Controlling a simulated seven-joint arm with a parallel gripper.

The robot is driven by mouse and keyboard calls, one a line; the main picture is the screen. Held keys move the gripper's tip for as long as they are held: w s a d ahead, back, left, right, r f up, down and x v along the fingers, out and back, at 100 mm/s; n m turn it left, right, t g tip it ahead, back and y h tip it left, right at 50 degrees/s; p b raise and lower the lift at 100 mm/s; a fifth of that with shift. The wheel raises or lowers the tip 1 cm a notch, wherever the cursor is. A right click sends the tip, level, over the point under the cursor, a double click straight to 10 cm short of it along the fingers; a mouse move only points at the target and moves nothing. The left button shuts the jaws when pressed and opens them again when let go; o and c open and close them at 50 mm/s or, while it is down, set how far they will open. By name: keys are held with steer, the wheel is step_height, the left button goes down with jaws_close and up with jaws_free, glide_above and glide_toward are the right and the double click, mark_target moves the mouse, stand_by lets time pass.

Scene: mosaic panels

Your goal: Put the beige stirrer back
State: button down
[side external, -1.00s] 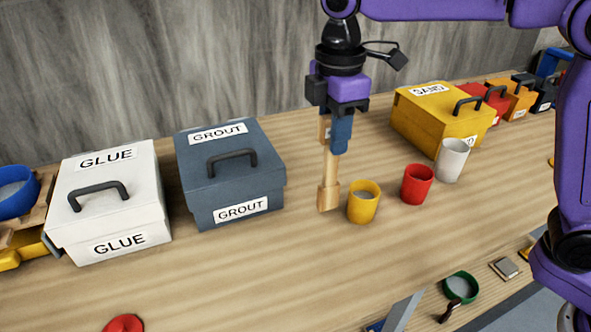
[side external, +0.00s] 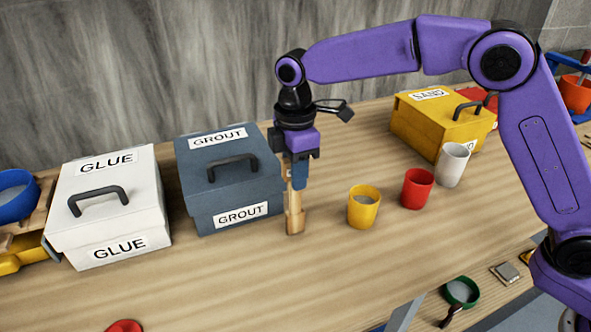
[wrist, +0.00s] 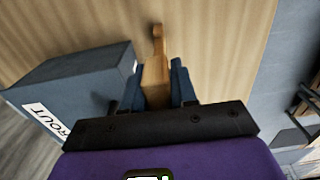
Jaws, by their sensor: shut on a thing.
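I cannot tell whether the stirrer's lower end touches the table. In the wrist view the stirrer (wrist: 155,78) lies between the two blue fingers of my gripper (wrist: 156,82), beside the grout box.
The closed grout box (side external: 230,178) and white glue box (side external: 108,205) stand left. Yellow (side external: 363,206), red (side external: 417,188) and white (side external: 452,164) cups stand right, before the yellow sand box (side external: 441,122). The front middle of the table (side external: 250,285) is clear.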

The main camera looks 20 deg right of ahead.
steer(key=shift+f, duration=0.1)
steer(key=c, duration=0.9)
jaws_free()
step_height(320, 180, up, 12)
steer(key=shift+r, duration=0.15)
steer(key=s+d+f+m, duration=0.1)
steer(key=s+d+f, duration=0.3)
steer(key=s+d, duration=0.5)
steer(key=s+d+f+m, duration=0.2)
steer(key=s+d+f, duration=0.2)
steer(key=s+d, duration=0.5)
steer(key=s+d+f+m, duration=0.2)
steer(key=s+d+f, duration=0.2)
steer(key=s+d, duration=0.5)
steer(key=shift+s+d+f, duration=0.1)
steer(key=shift+s+d, duration=0.05)
steer(key=shift+s, duration=1.1)
steer(key=shift+s+d, duration=0.1)
steer(key=shift+s, duration=1.15)
